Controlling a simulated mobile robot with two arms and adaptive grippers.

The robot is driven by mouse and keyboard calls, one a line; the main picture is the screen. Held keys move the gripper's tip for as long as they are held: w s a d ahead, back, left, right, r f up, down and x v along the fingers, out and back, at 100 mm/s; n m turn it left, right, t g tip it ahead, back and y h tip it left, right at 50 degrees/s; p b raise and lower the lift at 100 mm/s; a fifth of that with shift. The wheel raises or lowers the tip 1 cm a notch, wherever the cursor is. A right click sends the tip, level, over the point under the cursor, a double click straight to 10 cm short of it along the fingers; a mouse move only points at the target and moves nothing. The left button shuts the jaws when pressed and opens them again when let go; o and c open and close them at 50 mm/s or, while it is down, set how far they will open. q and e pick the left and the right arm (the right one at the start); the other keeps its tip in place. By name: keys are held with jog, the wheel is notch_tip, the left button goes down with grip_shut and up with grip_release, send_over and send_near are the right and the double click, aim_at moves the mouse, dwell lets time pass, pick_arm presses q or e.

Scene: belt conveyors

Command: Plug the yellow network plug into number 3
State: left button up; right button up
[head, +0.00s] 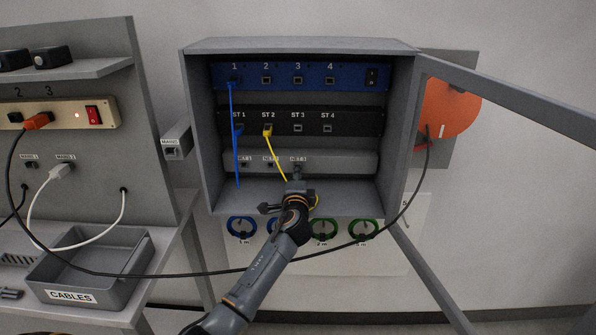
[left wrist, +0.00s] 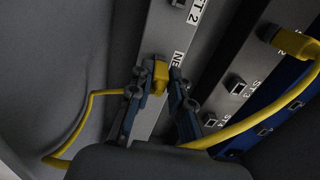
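The yellow network plug (left wrist: 160,76) sits between the two fingertips of my left gripper (left wrist: 156,84), which looks shut on it. It is right at the lower grey panel (left wrist: 157,46), beside a label starting "NE"; I cannot tell whether it is seated in a port. In the head view my left gripper (head: 297,182) is in front of that grey panel (head: 350,160), at its third port, and hides the plug. The yellow cable (head: 276,160) runs up to its other plug (head: 267,132) in ST 2. My right gripper is not in view.
The cabinet (head: 200,130) has its door (head: 500,90) open to the right. The blue panel (head: 350,78) has a blue cable (head: 231,110) from port 1 to ST 1. A tray (head: 120,260) stands left.

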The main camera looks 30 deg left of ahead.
pick_arm(q)
grip_shut()
jog(key=shift+s+d, duration=0.1)
jog(key=shift+p+v, duration=0.6)
jog(key=shift+v, duration=0.65)
jog(key=shift+p+v, duration=0.3)
jog(key=shift+v, duration=0.85)
